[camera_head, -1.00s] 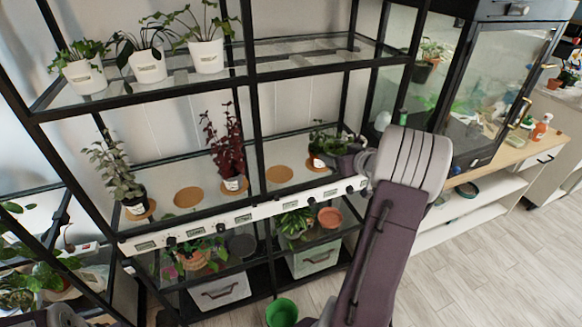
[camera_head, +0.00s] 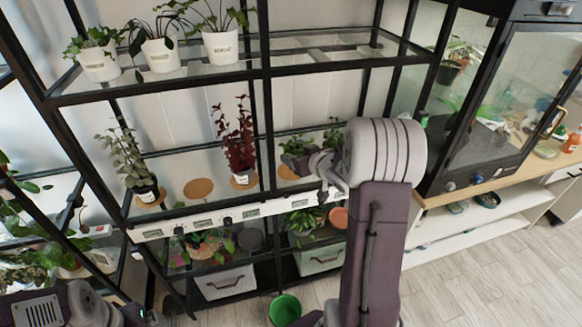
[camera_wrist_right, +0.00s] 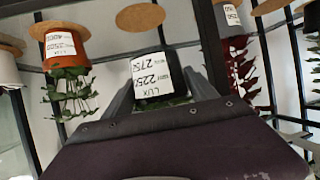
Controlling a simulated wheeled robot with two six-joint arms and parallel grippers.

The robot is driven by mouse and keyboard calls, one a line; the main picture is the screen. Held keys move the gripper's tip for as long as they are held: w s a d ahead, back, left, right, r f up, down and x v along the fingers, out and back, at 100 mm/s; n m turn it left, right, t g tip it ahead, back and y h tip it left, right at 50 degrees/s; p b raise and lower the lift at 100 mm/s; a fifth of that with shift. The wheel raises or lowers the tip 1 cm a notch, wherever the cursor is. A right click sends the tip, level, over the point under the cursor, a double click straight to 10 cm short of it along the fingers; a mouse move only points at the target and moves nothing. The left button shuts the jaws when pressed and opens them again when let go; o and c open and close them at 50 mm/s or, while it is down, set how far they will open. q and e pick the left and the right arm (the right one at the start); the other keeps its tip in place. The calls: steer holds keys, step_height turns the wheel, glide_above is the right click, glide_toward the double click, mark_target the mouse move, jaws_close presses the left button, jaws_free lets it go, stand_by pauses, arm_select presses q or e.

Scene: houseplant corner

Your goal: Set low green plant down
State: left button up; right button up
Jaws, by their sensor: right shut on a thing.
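My right gripper (camera_head: 304,162) is shut on the low green plant (camera_head: 296,144) at the right bay of the middle shelf. In the right wrist view, which looks upside down, its dark pot (camera_wrist_right: 152,84) with a white label sits between the fingers. An empty cork disc (camera_wrist_right: 140,17) shows beyond the pot base, with a visible gap. In the head view a cork disc (camera_head: 284,173) is partly hidden below the gripper. My left arm's end (camera_head: 132,315) shows at the bottom left; its jaws are not clear.
A dark red plant (camera_head: 234,140) stands left of the gripper, and another green plant (camera_head: 333,133) to its right. In the wrist view an orange pot (camera_wrist_right: 62,45) is close by. Another cork disc (camera_head: 198,189) is empty. Black shelf posts (camera_head: 265,120) stand near.

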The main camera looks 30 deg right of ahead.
steer(key=x, duration=0.3)
steer(key=d+x, duration=0.1)
steer(key=x, duration=0.2)
steer(key=f+x, duration=0.1)
steer(key=x, duration=0.2)
steer(key=shift+w+d+f, duration=0.1)
steer(key=shift+d+f, duration=0.05)
steer(key=shift+d, duration=0.25)
step_height(320, 180, down, 4)
steer(key=shift+r+b, duration=0.2)
steer(key=shift+b, duration=0.1)
steer(key=shift+f, duration=0.25)
steer(key=shift+f, duration=0.15)
steer(key=o, duration=1.5)
